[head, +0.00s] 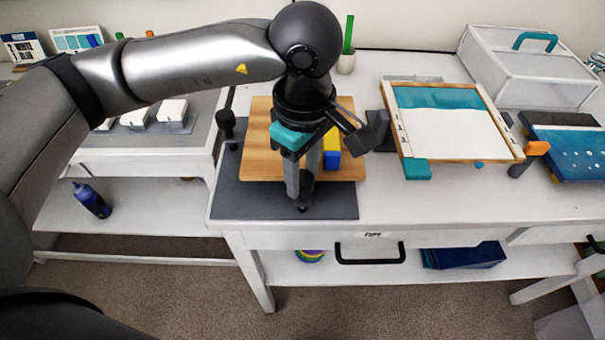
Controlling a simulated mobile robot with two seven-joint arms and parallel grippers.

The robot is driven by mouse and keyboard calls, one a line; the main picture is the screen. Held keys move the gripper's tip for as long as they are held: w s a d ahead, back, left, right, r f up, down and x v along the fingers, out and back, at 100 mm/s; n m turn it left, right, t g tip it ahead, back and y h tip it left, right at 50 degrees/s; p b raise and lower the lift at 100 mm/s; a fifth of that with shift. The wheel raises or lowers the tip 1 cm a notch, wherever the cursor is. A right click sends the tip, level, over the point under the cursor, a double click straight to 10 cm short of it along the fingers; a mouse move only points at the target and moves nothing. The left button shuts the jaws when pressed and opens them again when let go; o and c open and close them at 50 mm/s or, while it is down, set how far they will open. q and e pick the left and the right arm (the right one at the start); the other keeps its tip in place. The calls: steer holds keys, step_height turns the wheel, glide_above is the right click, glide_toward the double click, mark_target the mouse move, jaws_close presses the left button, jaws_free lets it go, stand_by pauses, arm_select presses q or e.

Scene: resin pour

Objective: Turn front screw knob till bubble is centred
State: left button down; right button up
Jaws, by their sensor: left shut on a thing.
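A wooden board (257,162) lies on a dark grey mat (235,203) on the white bench. My left gripper (301,192) points straight down at the board's front edge. It is shut on the front screw knob, which is mostly hidden between the fingers. A yellow and blue block (331,150) sits on the board just right of the gripper. I cannot make out a bubble. My right gripper is not in view.
A framed screen with a teal band (450,130) lies to the right of the board. A clear lidded box (530,75) stands at the back right. A green stick in a pot (346,60) stands behind my wrist. White blocks (170,109) lie on the left table.

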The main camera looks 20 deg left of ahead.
mark_target(304, 180)
arm_select(q)
steer(key=shift+s+f, duration=0.2)
steer(key=shift+f, duration=0.05)
steer(key=shift+c, duration=2.1)
jaws_free()
steer(key=shift+w+r, duration=0.1)
steer(key=shift+r, duration=0.05)
steer(key=shift+w+r, duration=0.1)
steer(key=shift+r, duration=0.05)
step_height(304, 180, up, 15)
steer(key=p, duration=0.1)
steer(key=shift+d+p, duration=0.15)
steer(key=shift+p, duration=0.25)
